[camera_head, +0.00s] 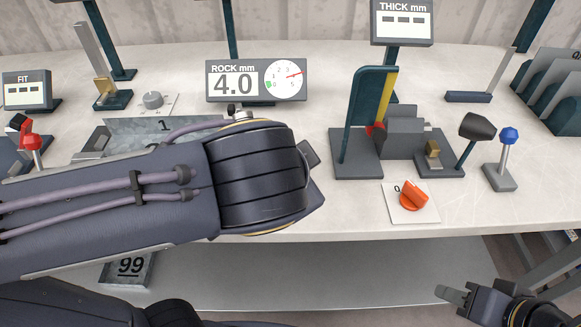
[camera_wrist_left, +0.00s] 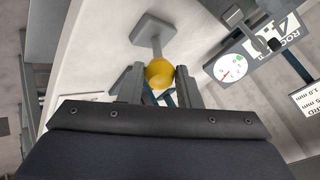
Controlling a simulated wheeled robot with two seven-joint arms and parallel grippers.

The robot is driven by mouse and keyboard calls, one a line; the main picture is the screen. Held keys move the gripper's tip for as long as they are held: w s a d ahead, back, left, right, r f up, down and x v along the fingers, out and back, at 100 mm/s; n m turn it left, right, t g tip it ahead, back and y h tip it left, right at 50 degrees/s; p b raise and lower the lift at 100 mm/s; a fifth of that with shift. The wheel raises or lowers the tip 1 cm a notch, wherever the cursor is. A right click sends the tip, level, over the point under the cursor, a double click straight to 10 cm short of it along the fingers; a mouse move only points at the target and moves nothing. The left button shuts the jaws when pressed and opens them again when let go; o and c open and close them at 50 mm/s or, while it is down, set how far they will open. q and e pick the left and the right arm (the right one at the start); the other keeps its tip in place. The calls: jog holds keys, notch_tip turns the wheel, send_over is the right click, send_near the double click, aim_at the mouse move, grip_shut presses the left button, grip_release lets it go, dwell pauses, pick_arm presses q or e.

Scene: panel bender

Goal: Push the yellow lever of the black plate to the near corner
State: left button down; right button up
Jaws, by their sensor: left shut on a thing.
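The yellow lever shows in the left wrist view as a round yellow knob (camera_wrist_left: 159,73) on a grey stem. The stem rises from a small dark grey plate (camera_wrist_left: 152,29) on the pale table. My left gripper (camera_wrist_left: 160,84) is shut on the yellow knob, with one finger on either side of it. In the head view my left arm crosses from the left and hides the lever, its plate and the left gripper. My right gripper (camera_head: 456,296) is low at the right, apart from the table; its finger gap is unclear.
A ROCK display (camera_head: 256,81) stands behind my left arm. To the right are a dark fixture (camera_head: 405,130), an orange knob (camera_head: 410,196) and a blue-knobbed lever (camera_head: 508,140). A red-knobbed lever (camera_head: 30,141) is at far left. The table's front right is clear.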

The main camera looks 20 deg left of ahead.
pick_arm(q)
jog(key=shift+s+f, duration=0.15)
jog(key=shift+f, duration=0.15)
jog(key=c, duration=1.1)
grip_release()
jog(key=shift+d, duration=0.1)
jog(key=shift+o, duration=0.2)
jog(key=shift+r, duration=0.1)
jog(key=shift+s+r, duration=0.2)
jog(key=shift+r, duration=0.1)
jog(key=p+v, duration=0.1)
jog(key=v, duration=0.6)
